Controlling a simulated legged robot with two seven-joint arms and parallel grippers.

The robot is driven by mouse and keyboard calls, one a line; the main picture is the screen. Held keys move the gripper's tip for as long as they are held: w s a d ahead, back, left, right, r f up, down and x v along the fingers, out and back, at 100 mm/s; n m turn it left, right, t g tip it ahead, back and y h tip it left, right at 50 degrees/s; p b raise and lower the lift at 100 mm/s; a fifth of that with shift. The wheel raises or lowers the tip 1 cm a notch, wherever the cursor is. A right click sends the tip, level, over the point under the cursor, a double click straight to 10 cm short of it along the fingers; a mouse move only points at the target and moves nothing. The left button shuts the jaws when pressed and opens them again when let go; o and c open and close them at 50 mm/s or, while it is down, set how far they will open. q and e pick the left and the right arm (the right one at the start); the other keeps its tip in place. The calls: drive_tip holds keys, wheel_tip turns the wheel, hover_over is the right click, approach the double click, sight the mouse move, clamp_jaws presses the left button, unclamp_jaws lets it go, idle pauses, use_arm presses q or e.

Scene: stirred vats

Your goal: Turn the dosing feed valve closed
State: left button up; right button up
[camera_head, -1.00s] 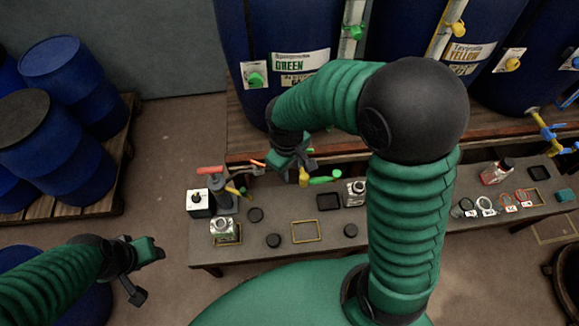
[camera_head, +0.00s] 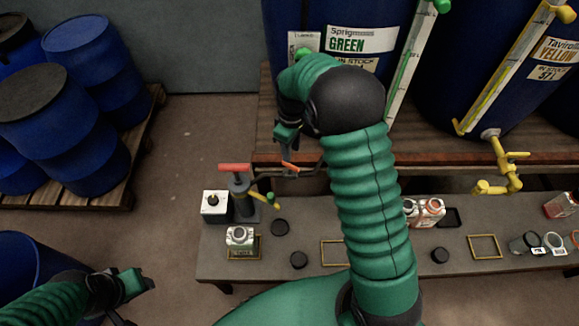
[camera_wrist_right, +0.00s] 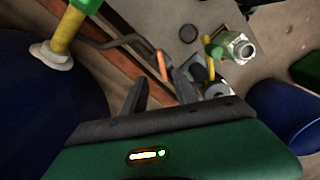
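A small orange lever (camera_head: 290,166) sits on a grey pipe behind the bench's left part. It appears to be the dosing feed valve's handle. In the right wrist view the orange lever (camera_wrist_right: 161,67) stands just beyond and between the fingertips, with no clear contact. My right gripper (camera_head: 286,146) is above and just behind the lever in the head view. In the wrist view the right gripper (camera_wrist_right: 162,88) has its two dark fingers apart and empty. My left gripper (camera_head: 138,285) hangs at lower left, away from the bench; its fingers are too unclear to judge.
A red-handled dark stand (camera_head: 240,196) and a green-and-yellow tap (camera_head: 268,198) are close by on the bench (camera_head: 375,262). A labelled blue vat (camera_head: 292,18) stands behind. Blue drums (camera_head: 75,150) are at left. My right arm hides part of the bench.

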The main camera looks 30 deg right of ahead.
sight(290, 164)
drive_tip(key=f, duration=0.4)
drive_tip(key=f+b, duration=0.1)
drive_tip(key=f, duration=0.2)
drive_tip(key=shift+s+a+f, duration=0.1)
drive_tip(key=shift+s+a, duration=0.1)
drive_tip(key=shift+a, duration=0.1)
drive_tip(key=shift+w+f, duration=0.15)
drive_tip(key=shift+f, duration=0.4)
drive_tip(key=shift+d, duration=0.15)
drive_tip(key=shift+c, duration=0.7)
clamp_jaws()
